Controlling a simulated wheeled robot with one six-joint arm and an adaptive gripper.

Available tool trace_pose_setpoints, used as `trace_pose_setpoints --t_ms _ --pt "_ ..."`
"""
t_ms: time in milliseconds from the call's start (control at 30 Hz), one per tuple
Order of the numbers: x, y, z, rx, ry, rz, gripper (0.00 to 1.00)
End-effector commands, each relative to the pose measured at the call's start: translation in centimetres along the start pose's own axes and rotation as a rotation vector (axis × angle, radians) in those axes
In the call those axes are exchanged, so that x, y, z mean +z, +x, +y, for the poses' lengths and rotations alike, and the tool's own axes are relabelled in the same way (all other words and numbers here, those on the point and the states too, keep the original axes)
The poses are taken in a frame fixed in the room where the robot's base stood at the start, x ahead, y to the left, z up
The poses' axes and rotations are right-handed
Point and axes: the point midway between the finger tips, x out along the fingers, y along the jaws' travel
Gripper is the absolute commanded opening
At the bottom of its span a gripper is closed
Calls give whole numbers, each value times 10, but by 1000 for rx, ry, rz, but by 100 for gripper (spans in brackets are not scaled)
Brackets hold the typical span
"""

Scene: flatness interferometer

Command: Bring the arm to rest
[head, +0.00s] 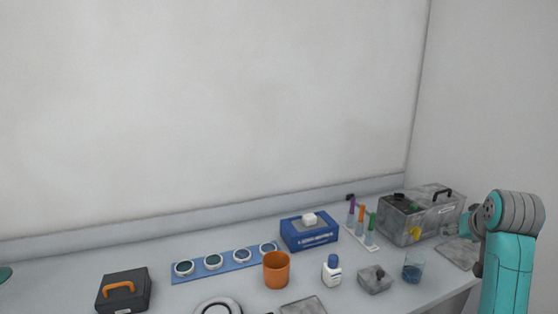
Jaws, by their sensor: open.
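My arm (510,265) stands at the right edge of the head view, in front of the right end of the bench. Its teal link rises upright to a grey ringed joint (518,212), and a smaller teal part (472,222) shows to the left of that joint. I cannot make out my gripper or its fingertips; they are hidden behind the arm or outside the picture. No held object can be seen.
A grey metal box (440,213) with a black handle and a blue-tinted beaker (413,267) stand close left of the arm. Farther left are a tube rack (372,245), white bottle (332,271), orange cup (277,268), blue box (309,233), blue strip (225,265) and black case (126,290).

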Motion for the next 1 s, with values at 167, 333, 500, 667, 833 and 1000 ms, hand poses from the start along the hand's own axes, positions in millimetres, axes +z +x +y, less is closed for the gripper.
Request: trace_pose_setpoints --t_ms 167,333,500,667,833,1000 --pt "15 12 -6 -5 -4 5 67" --pt "32 23 -12 -10 -8 16 67" --pt "56 39 -21 -18 -14 29 67" --pt "90 56 -32 -28 -22 48 67" --pt "146 77 -49 -45 -35 78 67" --pt "208 89 -66 -63 -48 115 67"
